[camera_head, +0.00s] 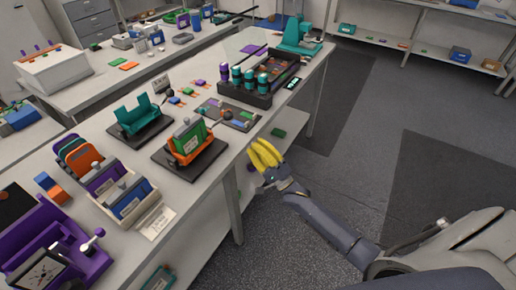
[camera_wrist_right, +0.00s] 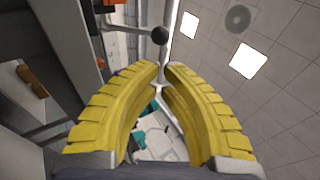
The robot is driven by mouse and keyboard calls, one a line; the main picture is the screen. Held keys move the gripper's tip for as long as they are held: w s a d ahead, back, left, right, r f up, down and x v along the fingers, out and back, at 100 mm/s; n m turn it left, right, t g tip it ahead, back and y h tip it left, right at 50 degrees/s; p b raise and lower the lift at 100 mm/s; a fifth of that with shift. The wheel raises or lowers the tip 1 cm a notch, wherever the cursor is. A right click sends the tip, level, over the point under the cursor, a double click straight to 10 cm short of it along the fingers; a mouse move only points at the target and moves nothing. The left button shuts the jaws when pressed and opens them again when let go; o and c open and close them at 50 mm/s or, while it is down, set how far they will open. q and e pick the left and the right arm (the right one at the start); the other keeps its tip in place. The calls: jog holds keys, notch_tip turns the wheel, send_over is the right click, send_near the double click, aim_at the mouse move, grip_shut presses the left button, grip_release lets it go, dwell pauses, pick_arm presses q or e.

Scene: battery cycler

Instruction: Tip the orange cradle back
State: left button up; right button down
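The orange cradle (camera_head: 190,150) sits on a dark base plate at the front part of the bench and holds a green and grey block (camera_head: 188,134). A lever with a black ball knob (camera_head: 224,114) sticks out beside it. In the right wrist view a black knob (camera_wrist_right: 160,35) on a grey rod shows beyond my fingertips, with orange parts (camera_wrist_right: 88,20) to its left. My right gripper (camera_head: 262,146) has yellow fingers with their tips together and nothing between them. It is off the bench's right edge, apart from the cradle and knob. My left gripper is out of view.
An empty teal cradle (camera_head: 140,118) stands behind the orange one. A rack of blocks (camera_head: 112,188) and a purple device (camera_head: 45,245) are toward the front left. A black tray with teal-topped cylinders (camera_head: 262,90) stands farther back. Floor right of the bench is open.

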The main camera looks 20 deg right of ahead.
jog(key=x, duration=1)
